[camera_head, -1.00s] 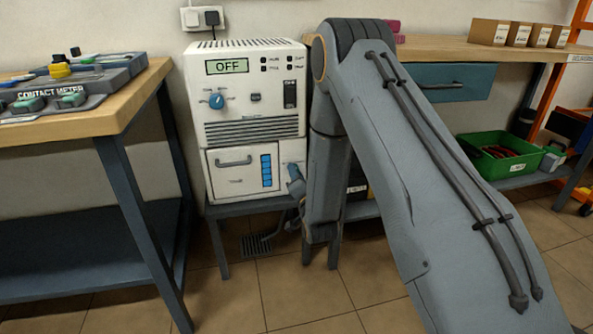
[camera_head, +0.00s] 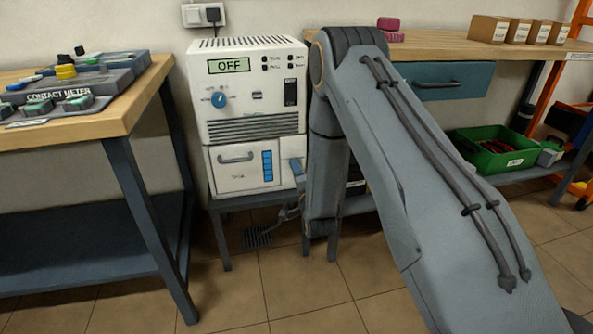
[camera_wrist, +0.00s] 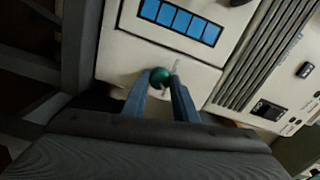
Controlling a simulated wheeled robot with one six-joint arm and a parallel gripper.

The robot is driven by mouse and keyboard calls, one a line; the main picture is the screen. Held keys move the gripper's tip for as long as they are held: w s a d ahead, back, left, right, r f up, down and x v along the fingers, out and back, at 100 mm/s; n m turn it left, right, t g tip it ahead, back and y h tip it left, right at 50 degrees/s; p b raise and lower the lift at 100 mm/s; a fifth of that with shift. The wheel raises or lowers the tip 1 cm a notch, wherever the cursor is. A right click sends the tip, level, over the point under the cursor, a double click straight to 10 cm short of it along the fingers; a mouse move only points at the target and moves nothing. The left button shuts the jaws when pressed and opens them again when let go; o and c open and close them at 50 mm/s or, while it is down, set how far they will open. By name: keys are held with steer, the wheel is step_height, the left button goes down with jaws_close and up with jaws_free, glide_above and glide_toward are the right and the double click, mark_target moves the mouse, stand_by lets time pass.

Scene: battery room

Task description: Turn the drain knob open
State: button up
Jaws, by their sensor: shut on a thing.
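The white machine (camera_head: 250,128) stands on a low grey stand, and its display reads OFF. A short light marking shows on the panel beside the knob. In the head view a finger of my gripper (camera_head: 297,169) shows at the machine's lower right front; the knob is hidden there.
A workbench with a contact meter (camera_head: 70,100) stands at left. Another bench (camera_head: 440,46) with boxes is behind my arm, with a green crate (camera_head: 495,162) on its lower shelf. A floor drain grate (camera_head: 257,237) lies below the machine.

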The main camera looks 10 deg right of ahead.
steer(key=shift+f, duration=0.1)
steer(key=o, duration=1)
steer(key=shift+a, duration=0.1)
steer(key=shift+o, duration=0.3)
steer(key=shift+s, duration=0.1)
steer(key=s+p, duration=0.2)
steer(key=s, duration=0.5)
steer(key=shift+s+d, duration=0.35)
steer(key=shift+d, duration=0.05)
